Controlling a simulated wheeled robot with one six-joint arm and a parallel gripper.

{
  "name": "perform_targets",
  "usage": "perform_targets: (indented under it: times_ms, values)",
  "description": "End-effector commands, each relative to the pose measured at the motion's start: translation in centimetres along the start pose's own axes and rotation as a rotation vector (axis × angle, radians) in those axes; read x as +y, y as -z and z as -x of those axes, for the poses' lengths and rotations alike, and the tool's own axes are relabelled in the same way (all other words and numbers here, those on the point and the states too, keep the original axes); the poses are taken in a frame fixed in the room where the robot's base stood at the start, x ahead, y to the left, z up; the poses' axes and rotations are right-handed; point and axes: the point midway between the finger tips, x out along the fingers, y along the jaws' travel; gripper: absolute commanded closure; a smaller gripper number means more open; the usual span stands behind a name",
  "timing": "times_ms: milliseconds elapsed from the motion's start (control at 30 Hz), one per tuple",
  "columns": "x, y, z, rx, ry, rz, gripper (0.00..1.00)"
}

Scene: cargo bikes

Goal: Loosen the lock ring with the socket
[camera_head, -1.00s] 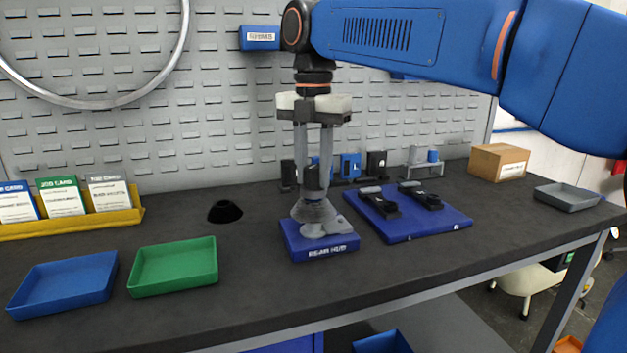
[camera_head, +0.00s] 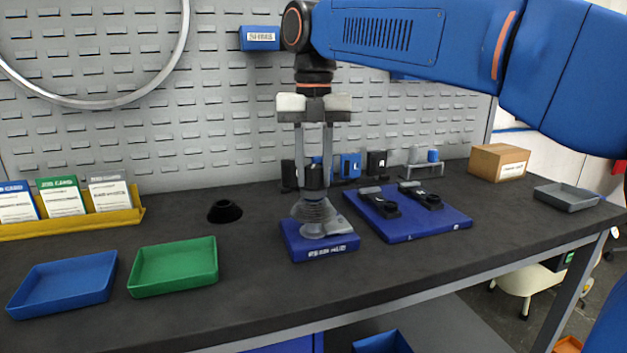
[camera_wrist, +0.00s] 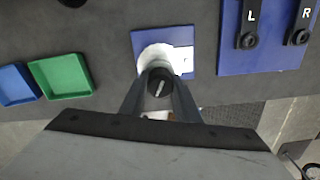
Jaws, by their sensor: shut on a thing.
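My gripper (camera_head: 315,176) points straight down over the blue rear hub stand and is shut on a dark cylindrical socket (camera_head: 314,178). In the wrist view the socket (camera_wrist: 160,84) sits between the two fingers, with a pale mark on its top. Below it a grey stepped hub (camera_head: 316,212) stands upright on the blue base (camera_head: 320,246) labelled REAR HUB. The socket's lower end meets the top of the hub. The lock ring is hidden under the socket, and I cannot tell how far the socket is seated.
A blue board (camera_head: 420,223) with two black crank-like parts lies right of the hub. A green tray (camera_head: 173,267) and a blue tray (camera_head: 64,284) stand at the left. A black round holder (camera_head: 225,211) sits behind them. Small blocks stand along the back.

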Motion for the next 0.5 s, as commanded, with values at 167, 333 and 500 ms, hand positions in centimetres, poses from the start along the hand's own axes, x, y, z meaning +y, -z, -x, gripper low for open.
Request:
perform_targets:
  times_ms: [167, 333, 500]
  values:
    - [0.0, 0.1, -0.3, 0.011, 0.006, 0.0, 1.0]
    - [0.0, 0.1, 0.1, 0.01, 0.006, -0.001, 1.0]
    - [0.0, 0.0, 0.7, 0.006, 0.003, -0.001, 1.0]
